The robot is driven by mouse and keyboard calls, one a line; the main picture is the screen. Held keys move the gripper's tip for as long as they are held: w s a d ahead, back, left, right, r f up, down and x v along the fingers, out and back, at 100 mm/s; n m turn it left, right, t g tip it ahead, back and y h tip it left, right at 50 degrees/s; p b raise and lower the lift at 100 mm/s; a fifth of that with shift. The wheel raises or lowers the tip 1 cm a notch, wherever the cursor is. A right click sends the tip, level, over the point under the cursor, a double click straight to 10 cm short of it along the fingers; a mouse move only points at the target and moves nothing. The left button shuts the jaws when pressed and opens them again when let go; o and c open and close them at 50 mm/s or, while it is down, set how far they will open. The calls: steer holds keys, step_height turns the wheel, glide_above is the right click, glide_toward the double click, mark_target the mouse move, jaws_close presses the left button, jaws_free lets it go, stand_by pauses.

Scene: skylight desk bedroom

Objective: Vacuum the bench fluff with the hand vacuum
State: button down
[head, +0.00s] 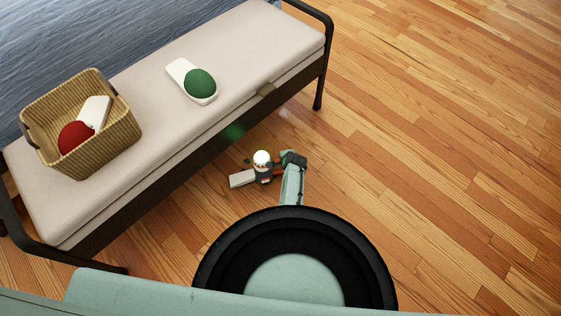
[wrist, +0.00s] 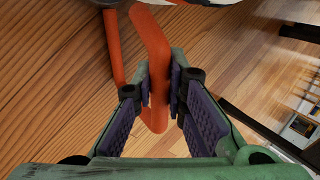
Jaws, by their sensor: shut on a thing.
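The hand vacuum (head: 262,160) has a pale body and a flat white nozzle (head: 243,178) pointing left. My gripper (head: 287,163) is shut on its orange handle, which shows between the purple finger pads in the wrist view (wrist: 157,70). The vacuum is in front of the bench, apart from its seat in the picture; its height is hard to tell. The bench (head: 135,80) has a beige cushion and dark frame. A small brownish patch (head: 266,89) at the cushion's front edge may be the fluff; I cannot tell for sure.
A wicker basket (head: 118,150) on the bench's left holds a red-and-white slipper-like thing (head: 76,138). A green-and-white one (head: 200,84) lies mid-bench. A bed with blue cover (head: 90,30) stands behind. The wooden floor (head: 440,130) at right is clear.

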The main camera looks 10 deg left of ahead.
steer(key=shift+w+d+b, duration=0.25)
steer(key=shift+d, duration=0.85)
steer(key=shift+w+d+b, duration=0.2)
steer(key=shift+d+b, duration=0.05)
steer(key=shift+d, duration=0.85)
steer(key=w+a+b, duration=0.1)
steer(key=w+b, duration=0.9)
steer(key=w, duration=0.1)
steer(key=w+d+b, duration=0.5)
steer(key=d+b, duration=0.1)
steer(key=b, duration=0.1)
steer(key=s+d+r+p, duration=0.2)
steer(key=s+r+p, duration=0.1)
steer(key=s+p, duration=0.5)
steer(key=shift+s+d+p, duration=0.2)
steer(key=shift+p, duration=1.65)
steer(key=shift+r, duration=0.1)
